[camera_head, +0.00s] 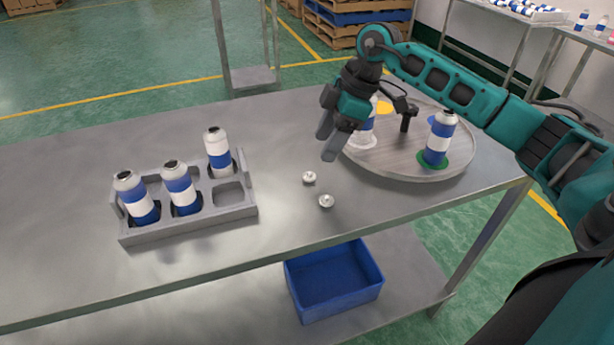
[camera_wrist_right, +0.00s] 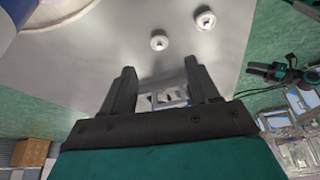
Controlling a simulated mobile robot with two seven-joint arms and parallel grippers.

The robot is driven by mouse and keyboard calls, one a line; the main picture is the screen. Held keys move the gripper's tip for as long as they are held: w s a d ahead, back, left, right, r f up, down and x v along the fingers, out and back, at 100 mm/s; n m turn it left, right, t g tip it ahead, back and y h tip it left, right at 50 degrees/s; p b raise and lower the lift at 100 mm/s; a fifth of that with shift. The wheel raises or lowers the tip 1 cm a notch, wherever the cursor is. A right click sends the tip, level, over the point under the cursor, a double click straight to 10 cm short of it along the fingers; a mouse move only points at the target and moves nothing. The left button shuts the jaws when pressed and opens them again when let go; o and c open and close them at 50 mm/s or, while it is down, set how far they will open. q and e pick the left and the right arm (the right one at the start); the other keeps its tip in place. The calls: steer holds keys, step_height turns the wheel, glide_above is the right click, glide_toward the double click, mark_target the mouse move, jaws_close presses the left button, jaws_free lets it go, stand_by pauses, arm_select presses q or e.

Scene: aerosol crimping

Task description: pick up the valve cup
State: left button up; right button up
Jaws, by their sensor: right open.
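Two small silvery valve cups lie apart on the bare metal table, a farther one (camera_head: 309,177) and a nearer one (camera_head: 326,200). Both show at the top of the right wrist view, one (camera_wrist_right: 159,43) just beyond the gap between the fingers and the other (camera_wrist_right: 205,20) further right. My right gripper (camera_head: 327,144) is open and empty, above the table and behind the cups, fingers pointing down. Its two spread dark fingers show in the wrist view (camera_wrist_right: 157,68). I touch neither cup. My left gripper is not in the head view.
A grey rack (camera_head: 190,228) holds three blue-and-white cans and has an empty slot. A blue bin (camera_head: 335,285) sits below. The table's left is clear.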

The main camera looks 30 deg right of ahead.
mark_target(310, 173)
steer(key=x, duration=0.8)
steer(key=shift+d, duration=0.1)
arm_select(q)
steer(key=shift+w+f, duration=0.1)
arm_select(e)
jaws_close()
steer(key=shift+r, duration=0.15)
